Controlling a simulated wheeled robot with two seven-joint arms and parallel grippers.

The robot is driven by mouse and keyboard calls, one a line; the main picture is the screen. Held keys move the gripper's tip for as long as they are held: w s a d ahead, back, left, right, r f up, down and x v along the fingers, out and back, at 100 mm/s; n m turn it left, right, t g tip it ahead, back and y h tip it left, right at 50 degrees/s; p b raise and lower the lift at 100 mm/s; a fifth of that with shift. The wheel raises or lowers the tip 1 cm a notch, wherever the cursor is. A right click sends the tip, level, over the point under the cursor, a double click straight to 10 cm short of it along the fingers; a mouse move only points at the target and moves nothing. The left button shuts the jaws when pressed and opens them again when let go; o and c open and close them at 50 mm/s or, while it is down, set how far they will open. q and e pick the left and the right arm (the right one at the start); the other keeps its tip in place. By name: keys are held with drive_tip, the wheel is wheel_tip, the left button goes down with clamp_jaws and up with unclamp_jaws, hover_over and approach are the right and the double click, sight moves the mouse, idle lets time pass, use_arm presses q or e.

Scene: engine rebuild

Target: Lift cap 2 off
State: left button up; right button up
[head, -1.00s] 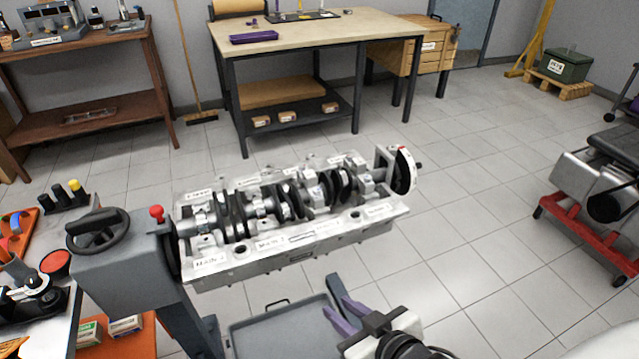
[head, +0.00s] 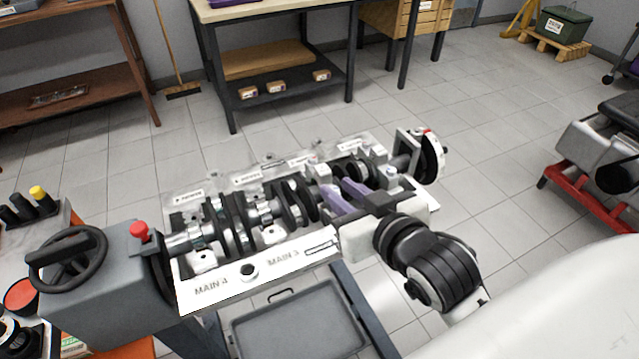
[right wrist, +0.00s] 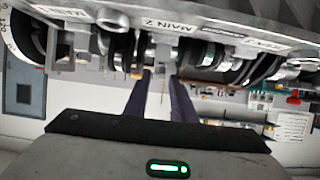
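The engine block (head: 255,275) lies with its crankshaft (head: 240,225) exposed. A light grey cap (head: 319,171), apparently cap 2, sits on the crankshaft beside my right gripper (head: 336,184). The gripper reaches in from the right with its two purple fingers apart. In the right wrist view the fingers (right wrist: 160,76) point at a grey metal piece (right wrist: 163,48) near the MAIN 2 label (right wrist: 150,22). I cannot tell whether they touch it. The gripper body hides part of the block's front rim. My left gripper is not in view.
A grey crank-wheel stand (head: 100,290) with a red knob holds the block's left end. A white disc (head: 430,157) is at the right end. A grey tray (head: 290,325) lies below. A workbench (head: 280,12) stands behind; floor is clear between.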

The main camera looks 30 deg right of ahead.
sight(326, 178)
drive_tip(key=shift+w+d+f+b, duration=0.1)
drive_tip(key=shift+w+f+b, duration=0.6)
drive_tip(key=shift+w+b, duration=0.2)
drive_tip(key=shift+w, duration=0.3)
drive_tip(key=shift+w+r, duration=0.1)
drive_tip(key=shift+w, duration=0.25)
drive_tip(key=x, duration=0.4)
drive_tip(key=shift+w+r, duration=0.1)
drive_tip(key=shift+w, duration=0.25)
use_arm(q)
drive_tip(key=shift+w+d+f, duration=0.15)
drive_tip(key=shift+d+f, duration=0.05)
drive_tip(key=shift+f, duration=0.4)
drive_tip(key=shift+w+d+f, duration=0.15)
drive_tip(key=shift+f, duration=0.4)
use_arm(e)
drive_tip(key=shift+w, duration=0.1)
clamp_jaws()
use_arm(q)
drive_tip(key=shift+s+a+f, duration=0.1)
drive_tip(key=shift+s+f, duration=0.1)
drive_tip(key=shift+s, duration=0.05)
